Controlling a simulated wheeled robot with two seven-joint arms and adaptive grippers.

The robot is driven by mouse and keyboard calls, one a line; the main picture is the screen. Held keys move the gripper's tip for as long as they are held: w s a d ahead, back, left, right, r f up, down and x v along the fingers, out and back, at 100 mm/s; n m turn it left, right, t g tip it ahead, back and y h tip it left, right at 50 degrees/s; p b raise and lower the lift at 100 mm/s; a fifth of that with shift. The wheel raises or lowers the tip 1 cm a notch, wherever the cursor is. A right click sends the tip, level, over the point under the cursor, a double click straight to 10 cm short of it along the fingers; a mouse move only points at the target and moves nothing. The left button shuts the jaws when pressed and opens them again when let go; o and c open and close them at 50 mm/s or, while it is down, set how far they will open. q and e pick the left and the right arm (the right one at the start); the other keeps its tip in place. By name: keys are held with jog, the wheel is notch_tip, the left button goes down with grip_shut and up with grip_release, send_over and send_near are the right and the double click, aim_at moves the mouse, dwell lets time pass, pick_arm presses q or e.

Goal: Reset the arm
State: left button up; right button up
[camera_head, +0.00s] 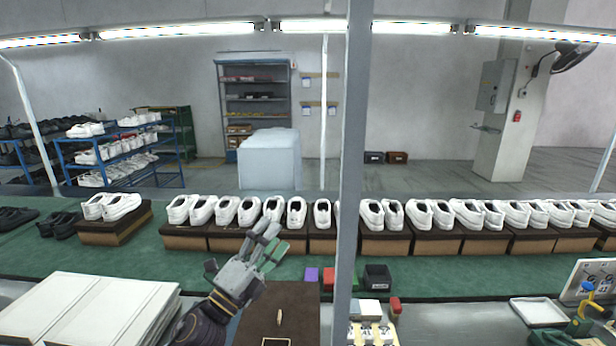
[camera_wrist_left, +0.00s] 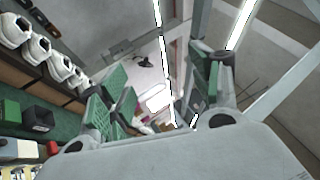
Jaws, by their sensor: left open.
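My left gripper (camera_head: 262,245) reaches up from the bottom of the head view, over the near edge of the green belt. Its jaws are open, with nothing between them. The fingertips are just below a white shoe pair on its box. In the left wrist view the two green-padded fingers (camera_wrist_left: 160,95) stand apart, with the ceiling lights and far wall seen between them. My right gripper shows in neither view.
White shoes (camera_head: 273,209) stand in a row on brown boxes along the green belt (camera_head: 150,254). In front are a dark brown box (camera_head: 290,302), white boxes (camera_head: 95,305), coloured blocks (camera_head: 330,277) and a white tray (camera_head: 538,311). A grey post (camera_head: 350,200) stands upright mid-view.

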pick_arm(q)
jog(key=s+a+f+n+g+y, duration=0.1)
jog(key=a+f+n+g+y, duration=0.1)
jog(key=a+f+n+y, duration=0.6)
jog(key=s+a+f+n+g+y, duration=0.1)
jog(key=a+f+n+g+y, duration=0.1)
jog(key=a+f+n+y, duration=0.6)
jog(key=s+d+f+n+g+h, duration=0.25)
jog(key=s+f+n+g, duration=0.75)
jog(key=s+f, duration=1.1)
notch_tip(320, 180, down, 36)
jog(key=s+a+m+g+b, duration=0.2)
jog(key=s+g+b, duration=0.1)
jog(key=b, duration=0.2)
jog(key=s+a+f+b, duration=0.2)
jog(key=s+a+f, duration=0.1)
jog(key=s+f, duration=0.7)
jog(key=s+a+f+b, duration=0.3)
jog(key=s+f, duration=0.8)
jog(key=f, duration=0.4)
jog(key=shift+s+a+f+g, duration=0.15)
jog(key=shift+a+f+g, duration=0.15)
jog(key=shift+a, duration=0.25)
